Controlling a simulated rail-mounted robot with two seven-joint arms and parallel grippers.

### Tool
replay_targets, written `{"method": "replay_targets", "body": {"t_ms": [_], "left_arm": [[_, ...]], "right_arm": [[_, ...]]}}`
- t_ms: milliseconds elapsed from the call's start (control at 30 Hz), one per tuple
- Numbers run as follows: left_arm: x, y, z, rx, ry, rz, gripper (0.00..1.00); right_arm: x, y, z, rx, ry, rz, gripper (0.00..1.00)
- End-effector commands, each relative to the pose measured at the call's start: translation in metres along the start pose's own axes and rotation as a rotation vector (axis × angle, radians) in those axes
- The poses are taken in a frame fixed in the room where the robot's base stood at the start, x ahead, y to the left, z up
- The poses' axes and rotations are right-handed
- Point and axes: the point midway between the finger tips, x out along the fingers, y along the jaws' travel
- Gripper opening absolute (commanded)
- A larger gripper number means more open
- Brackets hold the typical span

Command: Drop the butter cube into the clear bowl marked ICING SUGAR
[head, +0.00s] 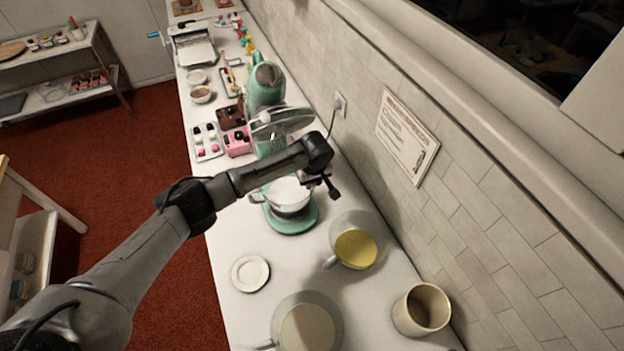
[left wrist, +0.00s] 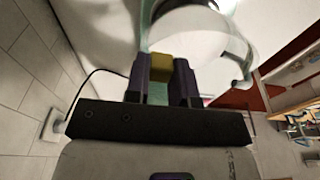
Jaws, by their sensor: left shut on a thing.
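My left gripper (head: 328,186) is over the counter, beside and above a clear bowl with white contents (head: 287,196) on a green base (head: 291,222). In the left wrist view, the dark fingers (left wrist: 161,84) are shut on a small yellow butter cube (left wrist: 161,66). The cube is hidden in the head view. A clear bowl with white contents (left wrist: 190,38) lies just past the fingertips in the wrist view. I cannot read any ICING SUGAR marking. My right gripper is in neither view.
A clear jug with yellow contents (head: 355,248) and another with pale contents (head: 306,328) stand nearer. A beige pot (head: 421,309) stands by the wall, and a white saucer (head: 250,273) lies at the counter's left edge.

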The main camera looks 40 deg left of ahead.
Motion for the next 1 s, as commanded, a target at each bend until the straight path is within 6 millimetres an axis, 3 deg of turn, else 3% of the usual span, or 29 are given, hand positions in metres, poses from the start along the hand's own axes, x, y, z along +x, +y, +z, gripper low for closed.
{"method": "replay_targets", "body": {"t_ms": [400, 433, 667, 1000], "left_arm": [[0.0094, -0.0004, 0.0014, 0.000, 0.000, -0.001, 0.01], [0.0093, -0.0003, 0.0014, 0.000, 0.000, -0.001, 0.25], [0.0092, -0.0003, 0.0013, 0.000, 0.000, -0.001, 0.47], [0.0050, 0.0001, 0.0000, 0.000, 0.002, 0.001, 0.49]], "right_arm": [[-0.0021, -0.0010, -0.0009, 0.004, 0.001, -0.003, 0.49], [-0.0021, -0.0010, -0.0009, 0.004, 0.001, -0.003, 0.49], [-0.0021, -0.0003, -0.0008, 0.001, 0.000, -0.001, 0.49], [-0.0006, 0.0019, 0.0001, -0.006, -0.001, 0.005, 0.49]]}}
